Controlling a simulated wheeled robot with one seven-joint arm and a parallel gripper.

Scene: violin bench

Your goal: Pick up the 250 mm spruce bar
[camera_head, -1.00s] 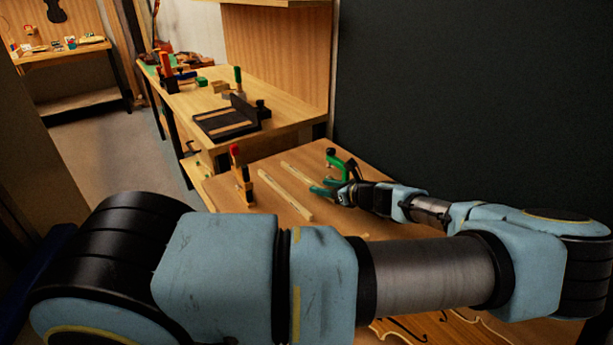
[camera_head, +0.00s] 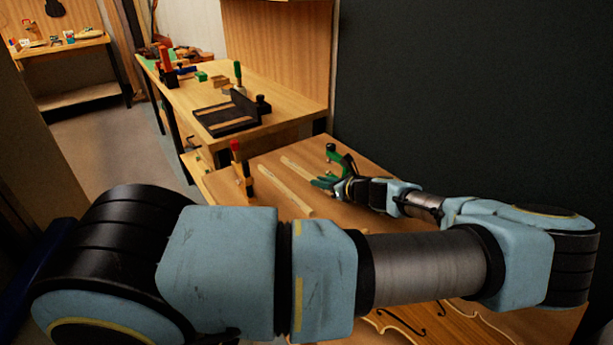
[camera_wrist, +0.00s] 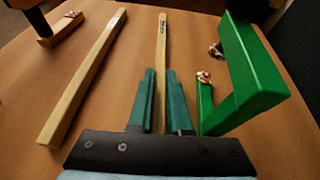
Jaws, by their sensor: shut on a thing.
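Two pale spruce bars are on the near bench. My gripper (camera_head: 324,183) is shut on the right-hand bar (camera_head: 301,168), near its close end. In the wrist view this bar (camera_wrist: 161,45) runs away from me between the two green fingers (camera_wrist: 160,105), with a small dark marking near its far end that I cannot read. Its near end is hidden between the fingers. I cannot tell whether it is clear of the bench top. The other bar (camera_wrist: 85,75) lies to the left, apart from my gripper; it also shows in the head view (camera_head: 283,193).
A green clamp (camera_wrist: 245,75) stands close to the right of my fingers. A red-and-black clamp (camera_head: 241,165) is at the bench's left side. A dark wall (camera_head: 460,90) rises behind. A violin-outlined plate (camera_head: 430,325) lies at the near side. Bare bench top separates the bars.

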